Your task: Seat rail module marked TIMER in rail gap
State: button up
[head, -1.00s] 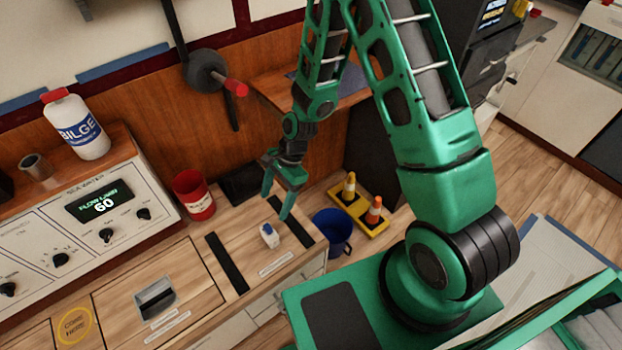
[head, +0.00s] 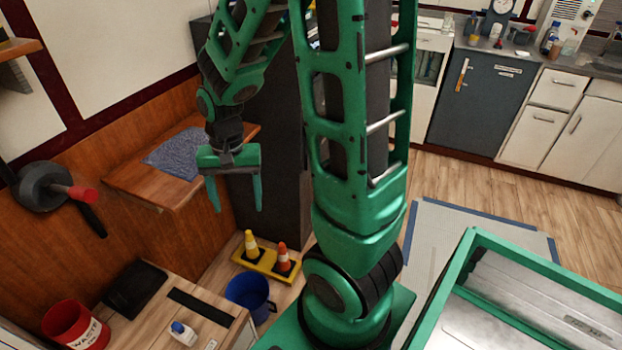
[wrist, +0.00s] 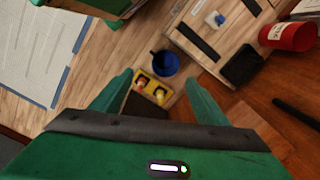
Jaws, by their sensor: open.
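My green gripper (head: 233,208) hangs open and empty in the head view, fingers pointing down, in front of the wooden wall shelf. Its two fingers also show in the wrist view (wrist: 160,92), with nothing between them but floor and a yellow tray further below. I see no rail module marked TIMER and no rail gap in either current view. A small white item with a blue top (head: 183,333) stands on the wooden counter (head: 150,335) at the lower left; no marking on it can be read.
A red waste bin (head: 75,325) and a black pad (head: 135,289) are on the counter. A blue bucket (head: 249,296) and a yellow tray with small cones (head: 267,262) are on the floor. The wall shelf (head: 160,185) bears a grey mat. Open floor (head: 480,185) lies right.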

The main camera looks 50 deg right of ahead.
jog(key=s+d+r+n, duration=0.1)
jog(key=s+d+r, duration=0.4)
jog(key=s+r, duration=0.1)
jog(key=shift+s+r+h, duration=0.25)
jog(key=shift+s+h, duration=0.05)
jog(key=shift+s, duration=0.5)
jog(key=shift+o, duration=0.5)
jog(key=s+d+r+n, duration=0.1)
jog(key=s+d+r, duration=0.2)
jog(key=s, duration=0.6)
jog(key=shift+s+r+n, duration=0.15)
jog(key=shift+r+n, duration=0.25)
jog(key=shift+r, duration=0.05)
jog(key=shift+s+d, duration=0.15)
jog(key=shift+s, duration=0.05)
jog(key=shift+c, duration=0.6)
